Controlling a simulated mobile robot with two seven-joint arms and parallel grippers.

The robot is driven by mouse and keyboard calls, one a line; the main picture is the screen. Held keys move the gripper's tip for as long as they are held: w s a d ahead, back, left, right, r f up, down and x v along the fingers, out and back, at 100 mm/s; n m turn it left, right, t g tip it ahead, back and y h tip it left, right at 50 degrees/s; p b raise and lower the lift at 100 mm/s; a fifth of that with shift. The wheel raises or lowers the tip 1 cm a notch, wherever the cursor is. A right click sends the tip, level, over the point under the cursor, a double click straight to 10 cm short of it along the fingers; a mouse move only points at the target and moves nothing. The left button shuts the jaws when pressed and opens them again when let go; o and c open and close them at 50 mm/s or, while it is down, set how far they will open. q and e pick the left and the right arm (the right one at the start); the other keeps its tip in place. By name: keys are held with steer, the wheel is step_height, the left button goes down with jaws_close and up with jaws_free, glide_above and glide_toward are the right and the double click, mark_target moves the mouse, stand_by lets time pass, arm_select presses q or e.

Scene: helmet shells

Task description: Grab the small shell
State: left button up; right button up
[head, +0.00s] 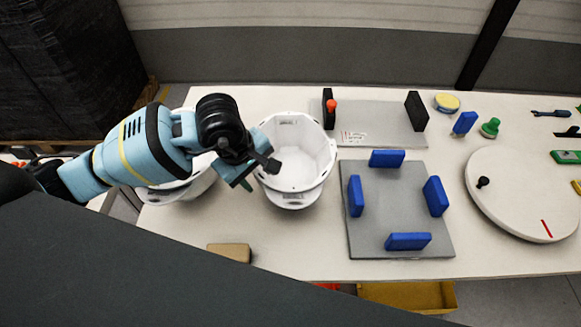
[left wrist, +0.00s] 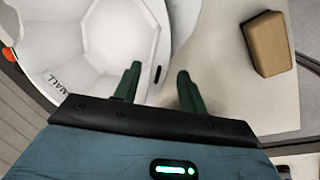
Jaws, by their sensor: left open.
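The small shell (head: 296,165) is a white, open-topped, bowl-like shell in the middle of the table in the head view. In the left wrist view the shell (left wrist: 110,38) fills the upper left, and its rim carries the word SMALL. My left gripper (head: 262,176) is open and empty at the shell's left side. In the left wrist view its two dark green fingers (left wrist: 158,72) reach toward the shell's near wall, which shows between them. I cannot tell whether they touch it. A second white shell (head: 178,190) stands to the left, partly hidden under my left arm. My right gripper is not in view.
A brown block (head: 230,252) lies near the table's front edge. Right of the small shell are a grey plate with blue blocks (head: 398,210), another plate with black uprights (head: 375,125), and a round white disc (head: 520,190). The tabletop in front of the small shell is clear.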

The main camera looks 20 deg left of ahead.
arm_select(q)
steer(key=shift+x, duration=1.8)
steer(key=shift+w+r, duration=0.1)
steer(key=shift+r, duration=0.05)
jaws_close()
